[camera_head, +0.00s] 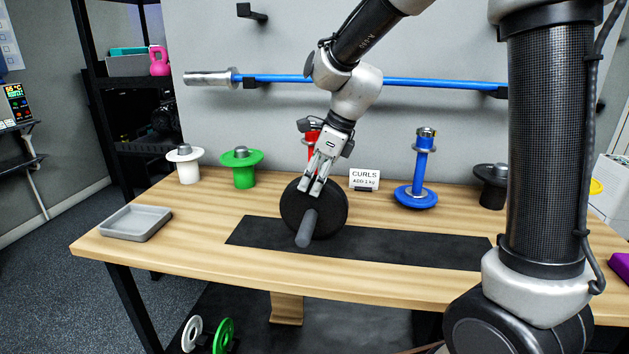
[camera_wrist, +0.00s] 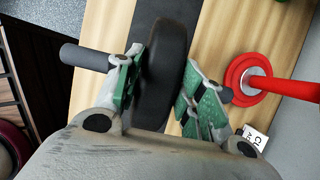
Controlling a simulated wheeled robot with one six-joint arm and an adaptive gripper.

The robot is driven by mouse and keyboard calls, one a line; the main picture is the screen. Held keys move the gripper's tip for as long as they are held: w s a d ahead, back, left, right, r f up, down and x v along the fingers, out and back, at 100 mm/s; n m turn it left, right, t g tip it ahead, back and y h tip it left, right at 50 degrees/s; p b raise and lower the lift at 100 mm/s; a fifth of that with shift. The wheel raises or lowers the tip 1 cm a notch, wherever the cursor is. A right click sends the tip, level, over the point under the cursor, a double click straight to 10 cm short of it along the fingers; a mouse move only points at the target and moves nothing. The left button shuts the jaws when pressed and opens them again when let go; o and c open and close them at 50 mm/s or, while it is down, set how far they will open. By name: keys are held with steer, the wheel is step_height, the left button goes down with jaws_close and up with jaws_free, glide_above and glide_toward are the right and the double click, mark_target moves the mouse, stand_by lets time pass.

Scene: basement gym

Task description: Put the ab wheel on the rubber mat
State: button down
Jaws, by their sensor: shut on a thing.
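The ab wheel (camera_head: 332,211) is a black disc with grey handles, upright over the left part of the mat, one handle pointing toward the front. My gripper (camera_head: 316,187) reaches down from above and is shut on the wheel's upper rim. In the wrist view the fingers (camera_wrist: 163,92) lie on either side of the black wheel (camera_wrist: 168,50), with a handle sticking out on each side. The rubber mat (camera_head: 400,246) is a flat black strip along the wooden table; it also shows in the wrist view (camera_wrist: 147,14). I cannot tell whether the wheel touches the mat.
A grey tray (camera_head: 135,223) lies at the table's left. Along the back stand white (camera_head: 187,166), green (camera_head: 243,171), red (camera_head: 309,137), blue (camera_head: 417,185) and black (camera_head: 491,187) plate holders and a CURLS sign (camera_head: 364,180). A blue bar (camera_head: 440,84) hangs behind. The mat's right part is clear.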

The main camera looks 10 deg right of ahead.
steer(key=shift+f, duration=0.2)
steer(key=c, duration=0.9)
jaws_free()
steer(key=v, duration=1.2)
steer(key=s+d+f+n+t+h, duration=0.1)
steer(key=s+d+n+h, duration=0.1)
steer(key=s+d+n, duration=0.6)
steer(key=s+d+f+n+t+h, duration=0.1)
steer(key=s+d+f+n+h, duration=0.1)
steer(key=s+d+n, duration=0.7)
steer(key=shift+s+f+n+t, duration=0.3)
steer(key=shift+s+n, duration=2.5)
steer(key=shift+s, duration=0.15)
